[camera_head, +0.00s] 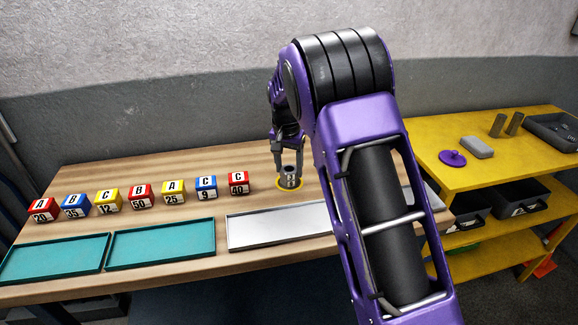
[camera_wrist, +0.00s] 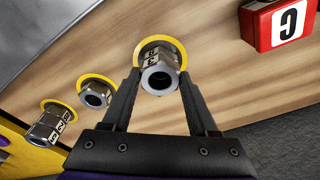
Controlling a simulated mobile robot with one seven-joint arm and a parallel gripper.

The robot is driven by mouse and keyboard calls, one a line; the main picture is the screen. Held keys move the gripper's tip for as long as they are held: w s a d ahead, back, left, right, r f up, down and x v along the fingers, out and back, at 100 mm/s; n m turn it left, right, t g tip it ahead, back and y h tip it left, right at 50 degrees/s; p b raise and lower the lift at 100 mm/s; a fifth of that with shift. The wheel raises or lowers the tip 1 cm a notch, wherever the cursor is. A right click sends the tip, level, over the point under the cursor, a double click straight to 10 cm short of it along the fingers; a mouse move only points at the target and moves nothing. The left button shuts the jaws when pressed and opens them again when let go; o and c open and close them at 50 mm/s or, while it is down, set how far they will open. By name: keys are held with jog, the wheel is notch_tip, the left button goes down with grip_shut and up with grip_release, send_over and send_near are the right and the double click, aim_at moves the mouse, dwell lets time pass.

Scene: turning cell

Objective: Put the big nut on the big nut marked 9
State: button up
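A grey hex nut (camera_wrist: 160,78) with a round hole stands on a yellow ring on the wooden table, directly below my gripper. Dark marks show on its side faces, but I cannot read them surely. My gripper (camera_wrist: 160,73) has one finger on each side of this nut, very close to it or touching. Whether the fingers press on it is unclear. The head view shows the same nut (camera_head: 290,180) under the gripper (camera_head: 290,165). In the wrist view a second nut (camera_wrist: 96,96) and a taller nut or stack (camera_wrist: 48,128) stand to the left, each on a yellow ring.
A row of lettered, numbered blocks (camera_head: 141,197) stands left of my gripper; a red C block (camera_head: 237,183) is nearest. Two teal trays (camera_head: 160,243) and a silver tray (camera_head: 275,228) lie along the front edge. A yellow shelf unit (camera_head: 470,170) stands at right.

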aim_at(288, 172)
jog(key=o, duration=0.4)
jog(key=shift+c, duration=0.2)
notch_tip(288, 172, up, 12)
jog(key=s+p, duration=0.1)
jog(key=shift+s+a+r, duration=0.15)
jog(key=shift+s+a, duration=0.05)
jog(key=shift+a, duration=0.05)
